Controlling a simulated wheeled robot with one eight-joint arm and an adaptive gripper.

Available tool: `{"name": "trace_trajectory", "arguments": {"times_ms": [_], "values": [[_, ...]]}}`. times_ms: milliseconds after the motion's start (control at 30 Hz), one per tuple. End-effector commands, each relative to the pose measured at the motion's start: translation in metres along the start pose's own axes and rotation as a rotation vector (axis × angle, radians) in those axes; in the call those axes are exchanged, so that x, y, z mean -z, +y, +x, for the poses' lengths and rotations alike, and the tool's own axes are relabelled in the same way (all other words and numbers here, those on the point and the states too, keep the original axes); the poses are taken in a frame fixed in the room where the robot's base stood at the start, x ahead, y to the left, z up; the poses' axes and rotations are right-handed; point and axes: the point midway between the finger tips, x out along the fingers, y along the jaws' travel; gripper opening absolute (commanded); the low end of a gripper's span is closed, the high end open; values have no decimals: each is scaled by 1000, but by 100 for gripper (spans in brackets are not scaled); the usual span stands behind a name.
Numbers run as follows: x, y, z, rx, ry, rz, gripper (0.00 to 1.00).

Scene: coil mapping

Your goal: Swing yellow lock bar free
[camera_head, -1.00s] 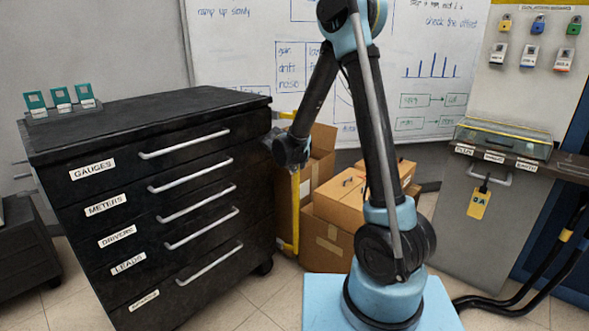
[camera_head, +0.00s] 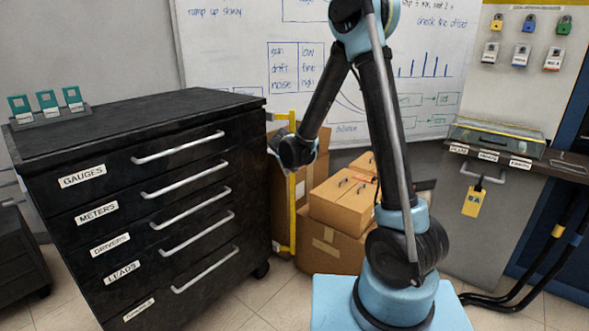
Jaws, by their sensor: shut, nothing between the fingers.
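The yellow lock bar (camera_head: 292,215) stands upright along the right side of the black drawer cabinet (camera_head: 80,180). Short yellow arms at its top and bottom reach left toward the cabinet. My gripper (camera_head: 273,148) is at the cabinet's upper right edge, level with the bar's upper half. It is small and dark in the view, shut and empty. My wrist hides part of the bar, and I cannot tell whether the fingers touch it. The drawers, with labels such as GAUGES and METERS, look closed.
Cardboard boxes (camera_head: 343,205) stand close behind and right of the bar. Three teal tags (camera_head: 46,102) stand on the cabinet top. A grey bench with a glass-lidded case (camera_head: 497,138) and a padlock board (camera_head: 526,45) are at the right. Tiled floor shows before the cabinet.

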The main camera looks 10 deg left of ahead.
Motion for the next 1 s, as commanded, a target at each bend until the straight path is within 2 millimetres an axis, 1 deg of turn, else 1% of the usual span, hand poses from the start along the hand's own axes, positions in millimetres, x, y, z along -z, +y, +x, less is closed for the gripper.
{"name": "trace_trajectory", "arguments": {"times_ms": [267, 300, 700, 900, 1000], "values": [[20, -2, -20, -1, 1, -2, 0], [19, -1, -27, -2, 0, -3, 0], [17, -9, -77, 3, 1, 3, 0], [17, -11, -100, 4, 1, 3, 0], [17, -12, -107, 5, 1, 4, 0]]}}
